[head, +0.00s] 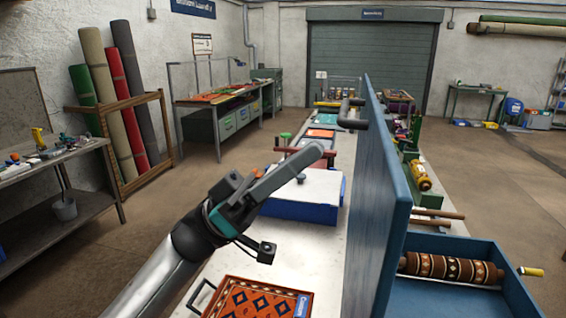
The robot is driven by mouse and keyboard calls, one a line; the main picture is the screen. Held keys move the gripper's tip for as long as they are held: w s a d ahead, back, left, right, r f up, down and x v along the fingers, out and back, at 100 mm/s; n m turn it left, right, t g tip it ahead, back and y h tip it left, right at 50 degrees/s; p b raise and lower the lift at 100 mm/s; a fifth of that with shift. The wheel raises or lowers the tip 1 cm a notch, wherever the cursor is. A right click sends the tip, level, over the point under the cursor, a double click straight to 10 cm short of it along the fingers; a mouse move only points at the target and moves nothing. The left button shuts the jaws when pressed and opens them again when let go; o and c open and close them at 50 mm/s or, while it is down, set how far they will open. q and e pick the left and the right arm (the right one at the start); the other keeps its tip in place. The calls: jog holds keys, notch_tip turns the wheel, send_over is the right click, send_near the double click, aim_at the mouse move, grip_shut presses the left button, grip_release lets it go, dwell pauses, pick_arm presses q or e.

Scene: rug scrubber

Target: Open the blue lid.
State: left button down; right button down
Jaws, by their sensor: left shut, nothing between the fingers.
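A large blue panel (385,200), which looks like the lid, stands nearly upright along the left side of an open blue box (508,262). A dark handle-like bar (352,124) shows at the panel's far left side. My left gripper (318,153) is shut and empty, left of the panel and in front of a white-topped blue box (325,188). A gap shows between its fingertips and the panel in the picture. Any hinge is hidden. My right gripper is not in view.
A patterned rug roll (452,267) lies in the open box. An orange patterned rug piece (258,298) lies on the pale table (328,285) at the front. Rug rolls stand in a wooden rack (165,130) at left. Open floor lies left of the table.

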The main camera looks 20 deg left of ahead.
aim_at(375, 143)
pick_arm(q)
jog(key=d+r, duration=0.1)
jog(key=d+r+p, duration=0.1)
jog(key=d, duration=0.3)
jog(key=shift+d+r+p, duration=0.2)
jog(key=shift+r+p, duration=0.1)
jog(key=shift+r, duration=0.1)
jog(key=shift+d+f, duration=0.15)
jog(key=shift+d, duration=0.65)
jog(key=shift+d, duration=0.2)
jog(key=d+f+p, duration=0.1)
jog(key=d, duration=1.1)
jog(key=shift+d+f, duration=0.15)
jog(key=shift+f, duration=0.05)
jog(key=shift+r+p, duration=0.1)
jog(key=shift+p, duration=0.2)
